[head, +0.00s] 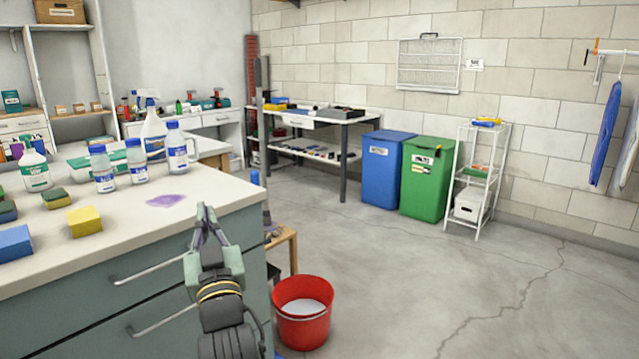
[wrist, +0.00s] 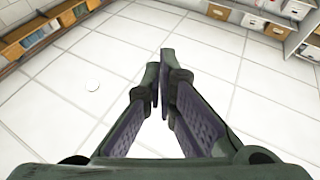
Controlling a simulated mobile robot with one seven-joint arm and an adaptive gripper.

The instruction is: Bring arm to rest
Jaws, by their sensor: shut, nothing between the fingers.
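My gripper (head: 205,212) shows in the head view in front of the near counter, close to its right corner. Its fingers point up and away, and the fingertips are together with nothing between them. In the wrist view my gripper (wrist: 162,68) has its two fingers meeting near the tips, over a pale tiled surface. My arm comes up from the bottom edge of the head view. The gripper overlaps the counter front in the picture; I cannot tell how far apart they are.
The counter (head: 120,235) holds several bottles, a yellow sponge (head: 85,220) and a purple stain (head: 167,200). A red bucket (head: 303,312) stands on the floor right of my arm. A blue bin (head: 385,170) and green bin (head: 425,180) stand behind. The floor at right is clear.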

